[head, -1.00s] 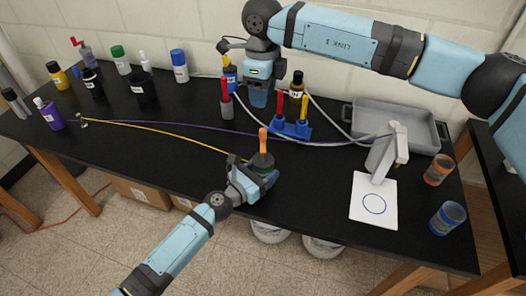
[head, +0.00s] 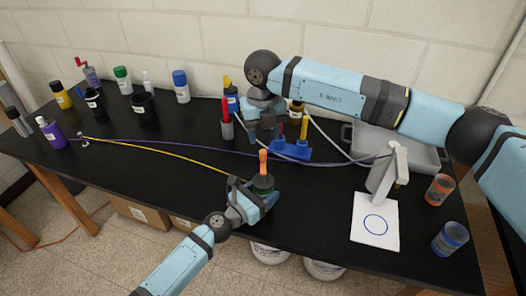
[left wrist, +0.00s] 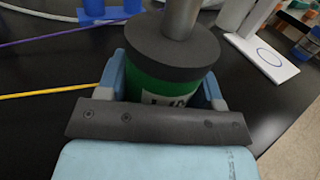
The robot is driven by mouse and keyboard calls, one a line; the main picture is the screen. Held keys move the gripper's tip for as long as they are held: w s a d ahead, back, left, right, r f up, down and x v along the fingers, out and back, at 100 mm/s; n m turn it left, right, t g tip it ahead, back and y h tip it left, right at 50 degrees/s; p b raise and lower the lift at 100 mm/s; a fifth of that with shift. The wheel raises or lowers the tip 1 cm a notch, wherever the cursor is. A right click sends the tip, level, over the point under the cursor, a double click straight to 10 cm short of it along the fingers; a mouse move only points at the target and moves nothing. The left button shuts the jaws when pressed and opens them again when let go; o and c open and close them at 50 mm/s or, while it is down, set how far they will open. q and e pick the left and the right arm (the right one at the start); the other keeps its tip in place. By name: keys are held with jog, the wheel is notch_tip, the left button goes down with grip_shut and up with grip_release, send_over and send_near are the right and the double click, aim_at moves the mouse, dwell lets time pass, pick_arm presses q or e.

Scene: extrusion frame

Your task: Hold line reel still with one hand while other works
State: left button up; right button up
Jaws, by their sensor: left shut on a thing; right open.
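The line reel (head: 262,183) stands near the front edge of the black table, with an orange handle on top. In the left wrist view it (left wrist: 165,85) shows a green body with a partly hidden label, a dark grey cap and a grey shaft. My left gripper (head: 258,200) is shut around its body, with blue fingers on both sides. A yellow line (head: 165,153) runs from the reel to a small fitting (head: 84,141) at the left. My right gripper (head: 265,133) is open and low over the table, behind the reel and left of the blue holder (head: 291,149).
A grey cup (head: 227,131) with a red tool stands left of my right gripper. A purple line (head: 200,144) crosses to a grey stand (head: 384,175) beside a white card (head: 375,222). Bottles line the back left; two jars (head: 440,190) sit right. A grey tray (head: 430,160) is behind.

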aim_at(263, 150)
notch_tip(263, 150, down, 6)
jog(key=shift+f, duration=0.25)
grip_shut()
